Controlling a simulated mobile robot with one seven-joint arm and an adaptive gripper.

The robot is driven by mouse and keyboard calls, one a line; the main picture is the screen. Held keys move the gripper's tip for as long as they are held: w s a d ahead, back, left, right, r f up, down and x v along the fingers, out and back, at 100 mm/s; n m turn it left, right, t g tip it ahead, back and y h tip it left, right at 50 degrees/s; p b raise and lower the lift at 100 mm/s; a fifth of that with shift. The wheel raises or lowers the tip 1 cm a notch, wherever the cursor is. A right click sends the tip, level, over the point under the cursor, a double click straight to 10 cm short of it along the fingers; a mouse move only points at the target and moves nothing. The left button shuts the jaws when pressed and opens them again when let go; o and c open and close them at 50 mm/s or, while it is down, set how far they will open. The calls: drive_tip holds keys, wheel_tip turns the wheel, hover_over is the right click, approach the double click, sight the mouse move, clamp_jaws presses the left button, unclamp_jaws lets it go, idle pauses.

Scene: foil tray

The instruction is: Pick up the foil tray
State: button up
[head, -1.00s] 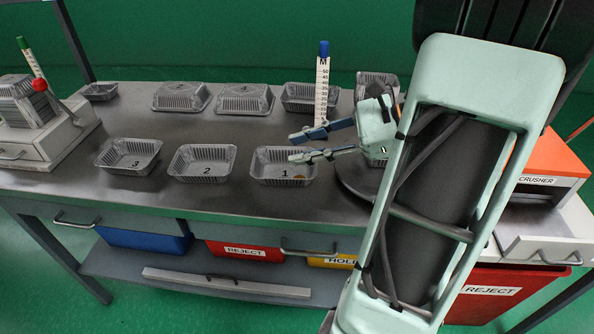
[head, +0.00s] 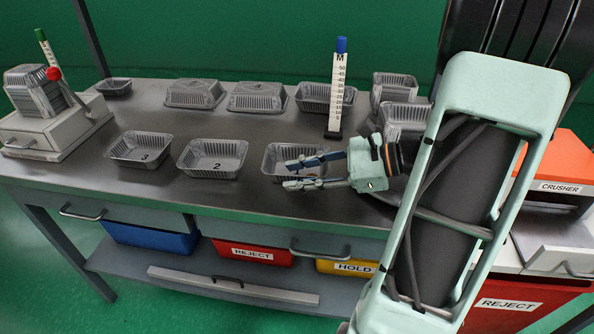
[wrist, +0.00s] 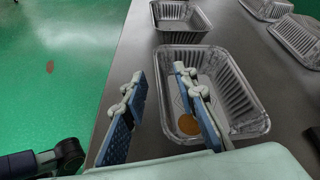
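Several silver foil trays stand on the grey bench. The tray marked 1 (head: 272,158) is nearest my gripper (head: 289,175), which partly hides it in the head view. My gripper is open and empty. In the wrist view, this tray (wrist: 248,108) has an orange-brown round patch inside. One finger of my gripper (wrist: 158,76) is over the inside of the tray, the other outside its left wall. I cannot tell whether they touch it. The tray marked 2 (head: 212,172) and the tray marked 3 (head: 118,152) stand to its left.
A ruler post marked M (head: 336,100) stands behind tray 1. More trays (head: 194,94) are along the back. A white press with a red knob (head: 45,130) is at the left, and an orange crusher (head: 560,158) at the right. The bench's front edge is close to my gripper.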

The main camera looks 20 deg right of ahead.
sight(286, 177)
drive_tip(key=shift+x, duration=1.5)
drive_tip(key=shift+c, duration=0.4)
clamp_jaws()
drive_tip(key=shift+r, duration=0.15)
